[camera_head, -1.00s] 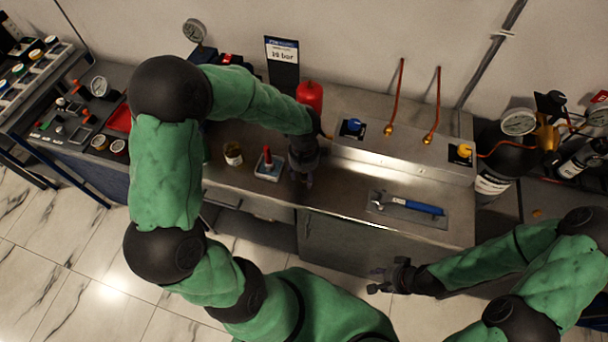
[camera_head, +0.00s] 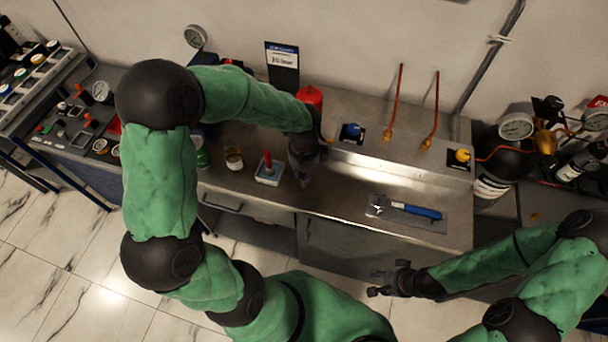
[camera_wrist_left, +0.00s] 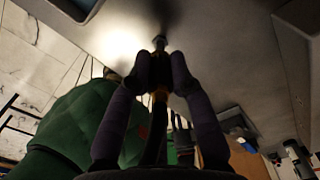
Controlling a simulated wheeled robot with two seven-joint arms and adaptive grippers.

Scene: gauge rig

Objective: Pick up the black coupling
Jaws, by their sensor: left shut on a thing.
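My left gripper (camera_head: 304,180) is over the front part of the steel worktop in the head view. In the left wrist view, my left gripper (camera_wrist_left: 161,62) is shut on a slim, dark piece, likely the black coupling (camera_wrist_left: 160,42), with its tip showing beyond the fingers and a brass-coloured part between them. The fingers and arm hide most of this piece, and the head view does not show it clearly. My right gripper (camera_head: 378,282) is open and empty in front of the worktop's front edge.
A small tray (camera_head: 260,179) with a red-topped item and a jar (camera_head: 233,157) stand left of my left gripper. A red bottle (camera_head: 311,98) is behind it. A blue-handled wrench (camera_head: 416,210) lies on a mat to the right. Copper pipes (camera_head: 396,105) rise at the back.

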